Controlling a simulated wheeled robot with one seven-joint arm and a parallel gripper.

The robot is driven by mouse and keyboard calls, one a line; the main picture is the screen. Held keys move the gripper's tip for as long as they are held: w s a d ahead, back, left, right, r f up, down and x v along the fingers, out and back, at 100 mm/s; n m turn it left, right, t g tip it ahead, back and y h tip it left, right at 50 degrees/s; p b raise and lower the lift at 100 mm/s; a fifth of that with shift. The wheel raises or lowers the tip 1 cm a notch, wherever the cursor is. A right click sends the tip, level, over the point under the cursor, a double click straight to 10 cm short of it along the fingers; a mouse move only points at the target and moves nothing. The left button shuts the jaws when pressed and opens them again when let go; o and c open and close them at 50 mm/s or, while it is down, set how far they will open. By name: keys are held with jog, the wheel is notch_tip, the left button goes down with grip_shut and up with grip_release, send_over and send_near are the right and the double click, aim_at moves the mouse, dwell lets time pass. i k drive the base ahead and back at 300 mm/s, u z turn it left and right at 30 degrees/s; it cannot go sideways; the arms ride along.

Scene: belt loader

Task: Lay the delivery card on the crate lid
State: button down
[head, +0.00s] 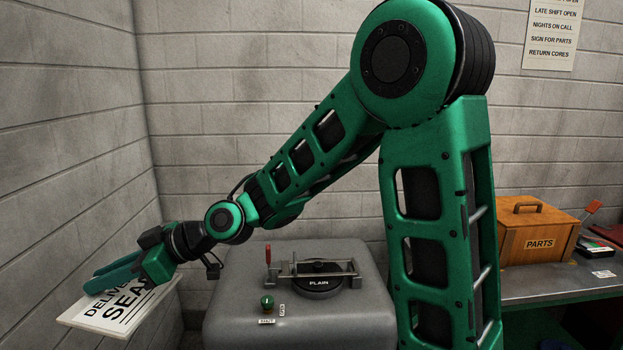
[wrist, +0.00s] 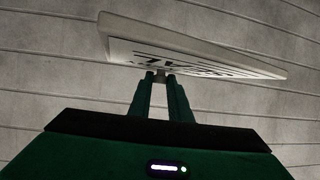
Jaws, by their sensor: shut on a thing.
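The delivery card (head: 105,315) is a white plate with black lettering, partly readable as "DELIVER" and "SEA". It is at the far left of the head view, tilted, in the air. My gripper (head: 112,274) is shut on it, and its green fingers cover part of the lettering. In the wrist view, the card (wrist: 200,48) shows as a slanted pale slab at my fingertips (wrist: 160,75). A wooden crate (head: 538,245) lettered "PARTS" stands at the right, far from my gripper.
A grey rounded housing (head: 235,300) stands between the card and crate. It carries a disc (head: 319,284) lettered "PLAIN", a red-handled lever (head: 268,254) and a green knob (head: 267,301). The crate's bench (head: 540,284) also holds small items at right. Walls close off the left and back.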

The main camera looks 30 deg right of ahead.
aim_at(511, 204)
jog(key=z, duration=0.45)
jog(key=i, duration=0.1)
jog(key=z, duration=2.2)
jog(key=i, duration=1)
jog(key=u, duration=0.15)
jog(key=k, duration=0.8)
jog(key=z, duration=0.15)
jog(key=i, duration=0.65)
